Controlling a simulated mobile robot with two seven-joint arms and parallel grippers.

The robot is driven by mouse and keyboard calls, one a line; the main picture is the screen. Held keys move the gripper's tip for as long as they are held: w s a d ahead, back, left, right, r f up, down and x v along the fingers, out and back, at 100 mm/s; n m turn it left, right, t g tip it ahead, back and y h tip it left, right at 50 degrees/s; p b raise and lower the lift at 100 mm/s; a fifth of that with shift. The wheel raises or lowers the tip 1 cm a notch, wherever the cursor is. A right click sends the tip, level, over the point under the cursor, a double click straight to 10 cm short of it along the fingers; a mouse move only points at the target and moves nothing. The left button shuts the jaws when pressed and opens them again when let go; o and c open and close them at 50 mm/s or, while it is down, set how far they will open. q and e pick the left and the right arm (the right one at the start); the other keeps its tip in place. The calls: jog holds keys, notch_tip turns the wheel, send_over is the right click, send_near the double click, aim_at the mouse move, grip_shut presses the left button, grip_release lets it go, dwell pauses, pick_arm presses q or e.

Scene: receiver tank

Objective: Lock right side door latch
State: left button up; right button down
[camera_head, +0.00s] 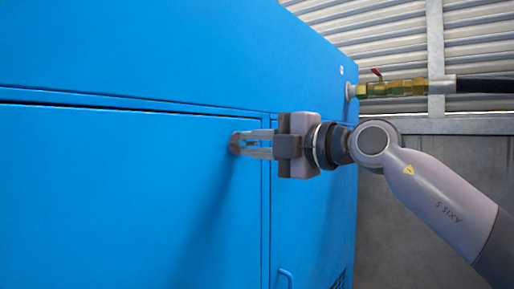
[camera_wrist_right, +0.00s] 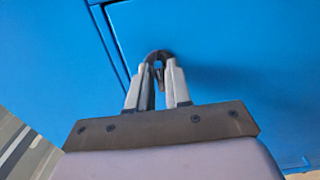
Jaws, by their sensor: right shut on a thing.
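The blue door (camera_head: 110,190) of the large blue cabinet fills the left of the head view and looks shut in its frame. My right gripper (camera_head: 238,143) is at the upper right corner of this door, beside the vertical seam. In the right wrist view my right gripper (camera_wrist_right: 160,68) is shut on a small dark latch (camera_wrist_right: 158,56) on the door face. The fingers hide most of the latch, so I cannot tell whether it is locked. My left gripper is not in view.
A narrower blue panel (camera_head: 312,215) with a handle (camera_head: 286,277) lies right of the seam. A brass valve (camera_head: 395,88) with a red lever and black hose sticks out at the upper right. A corrugated wall (camera_head: 385,40) stands behind.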

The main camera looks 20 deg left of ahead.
dwell(0.3)
jog(key=c, duration=1.2)
grip_release()
jog(key=shift+s+d+f+b, duration=0.1)
jog(key=shift+d+b, duration=0.3)
jog(key=shift+d, duration=0.25)
jog(key=shift+b+v, duration=1.05)
jog(key=shift+v, duration=1.95)
